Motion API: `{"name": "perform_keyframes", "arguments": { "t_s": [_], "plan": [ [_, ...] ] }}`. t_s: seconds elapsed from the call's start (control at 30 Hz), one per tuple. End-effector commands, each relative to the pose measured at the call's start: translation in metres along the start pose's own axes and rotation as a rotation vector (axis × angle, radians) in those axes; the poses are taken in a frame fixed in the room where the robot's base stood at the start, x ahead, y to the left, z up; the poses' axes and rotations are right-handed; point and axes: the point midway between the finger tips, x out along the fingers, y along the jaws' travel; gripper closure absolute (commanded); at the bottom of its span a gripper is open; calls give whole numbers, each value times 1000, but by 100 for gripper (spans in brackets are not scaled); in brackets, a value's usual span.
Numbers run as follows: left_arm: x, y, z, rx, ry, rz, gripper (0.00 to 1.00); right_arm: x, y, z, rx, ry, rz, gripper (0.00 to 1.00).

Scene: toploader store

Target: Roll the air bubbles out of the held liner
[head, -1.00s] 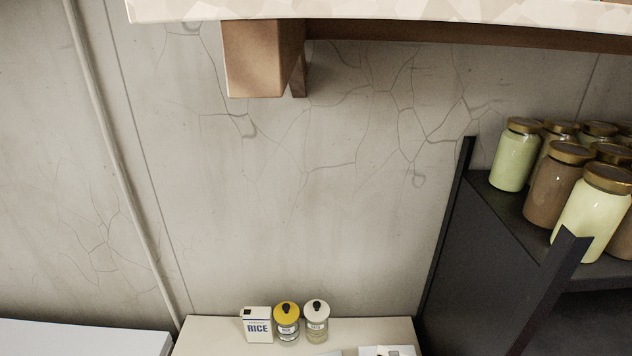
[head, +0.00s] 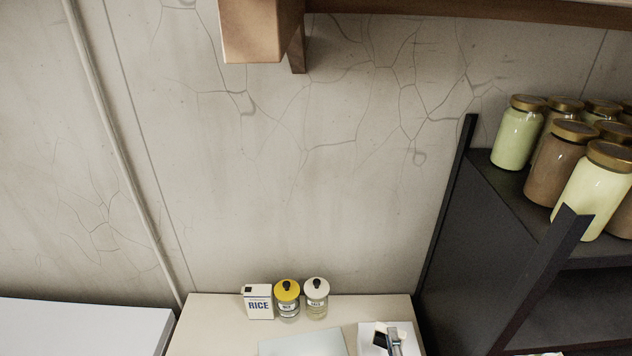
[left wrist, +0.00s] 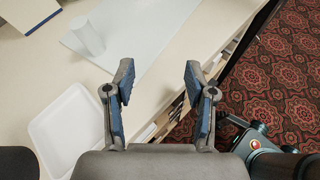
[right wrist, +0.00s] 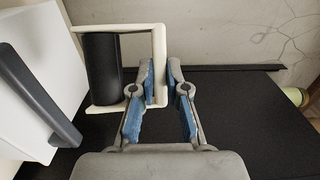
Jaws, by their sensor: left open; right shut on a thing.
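A pale smooth sheet (left wrist: 130,32), which looks like the liner, lies flat on the cream counter in the left wrist view, with a short white cylinder (left wrist: 88,38) on it. Part of the sheet also shows in the head view (head: 305,344). My left gripper (left wrist: 159,68) is open and empty, above the counter's edge. My right gripper (right wrist: 161,68) is shut on the white frame of a roller (right wrist: 101,68) with a black cylinder. In the head view, small dark and grey parts show at the bottom edge, mostly cut off. Bubbles cannot be made out.
A rice box (head: 258,302), a yellow-lidded jar (head: 287,300) and a white-lidded jar (head: 316,298) stand at the counter's back. A black shelf (head: 445,240) with several jars stands at right. A white tray (left wrist: 70,130) lies on the counter. A white box (right wrist: 35,60) is beside the roller.

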Motion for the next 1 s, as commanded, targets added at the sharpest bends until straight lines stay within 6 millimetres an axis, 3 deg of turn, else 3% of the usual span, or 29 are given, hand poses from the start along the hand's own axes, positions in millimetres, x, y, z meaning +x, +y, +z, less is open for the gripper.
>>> {"name": "perform_keyframes", "arguments": {
  "t_s": [0.1, 0.2, 0.43, 1.0],
  "plan": [
    [-13, 44, 8, -99, -8, 78, 45, 0, -1, 0, 0, 0, -2, 100],
    [-22, 67, 12, -160, -15, 119, 45, 0, -1, 0, 1, 0, -2, 100],
    [-24, 86, 14, -209, -21, 153, 45, 0, -1, 0, 1, 0, -2, 100],
    [60, 98, 15, -208, -22, 151, 45, -1, -1, 0, 0, 0, -3, 100]
  ]
}}
